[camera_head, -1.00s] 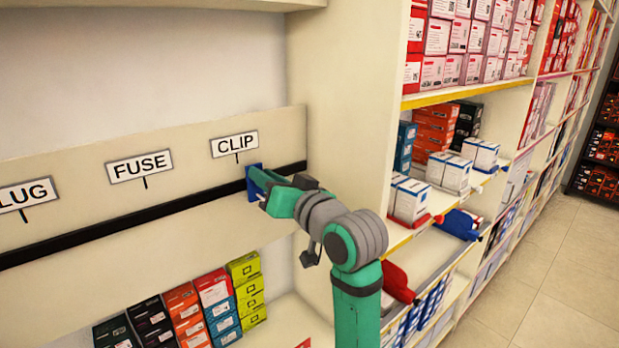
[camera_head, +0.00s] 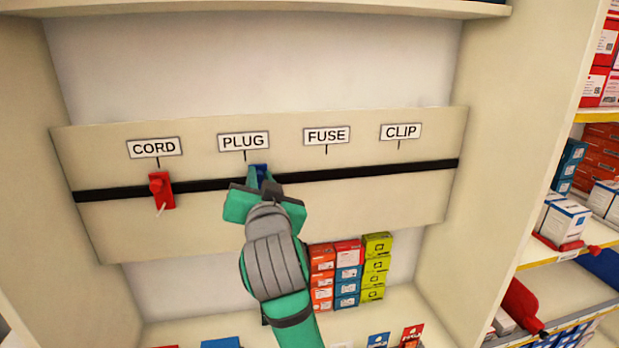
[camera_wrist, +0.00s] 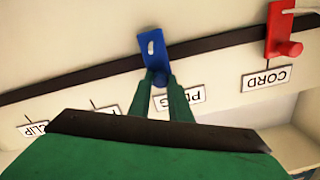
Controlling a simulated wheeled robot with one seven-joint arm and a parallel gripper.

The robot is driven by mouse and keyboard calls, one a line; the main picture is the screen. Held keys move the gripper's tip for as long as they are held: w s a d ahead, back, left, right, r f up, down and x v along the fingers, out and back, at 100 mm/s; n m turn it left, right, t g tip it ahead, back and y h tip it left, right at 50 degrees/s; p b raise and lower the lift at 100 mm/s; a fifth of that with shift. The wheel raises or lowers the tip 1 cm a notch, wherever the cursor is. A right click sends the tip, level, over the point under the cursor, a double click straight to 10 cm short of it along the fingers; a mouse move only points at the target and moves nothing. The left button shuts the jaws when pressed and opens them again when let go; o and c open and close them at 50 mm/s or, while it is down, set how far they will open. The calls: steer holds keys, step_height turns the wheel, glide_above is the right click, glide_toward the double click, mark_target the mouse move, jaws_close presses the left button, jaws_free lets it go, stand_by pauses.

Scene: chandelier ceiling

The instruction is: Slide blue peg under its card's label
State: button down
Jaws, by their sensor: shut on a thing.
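The blue peg (camera_head: 259,171) is on the black rail (camera_head: 395,170), just right of the tick under the PLUG label (camera_head: 244,141). My gripper (camera_head: 262,182) is shut on its knob. In the upside-down wrist view the blue peg (camera_wrist: 153,48) has a plate with a pale slot, and my fingertips (camera_wrist: 160,82) close around its round knob. It sits a little to the FUSE side of PLUG. The CORD (camera_head: 154,148), FUSE (camera_head: 327,136) and CLIP (camera_head: 401,132) labels are in the same row. No card's wording is readable.
A red peg (camera_head: 161,190) is on the rail under CORD, left of the blue peg. The rail right of my gripper is clear. Stacked boxes (camera_head: 348,273) stand below the board. A side panel (camera_head: 520,130) bounds the bay at right.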

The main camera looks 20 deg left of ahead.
steer(key=shift+s+a+f, duration=0.2)
steer(key=shift+s+a, duration=0.55)
steer(key=shift+a, duration=0.2)
steer(key=c, duration=1.6)
jaws_free()
steer(key=shift+c, duration=0.2)
steer(key=shift+r, duration=0.1)
steer(key=v, duration=0.7)
steer(key=shift+s, duration=0.4)
steer(key=shift+w+d, duration=0.1)
steer(key=shift+d, duration=0.05)
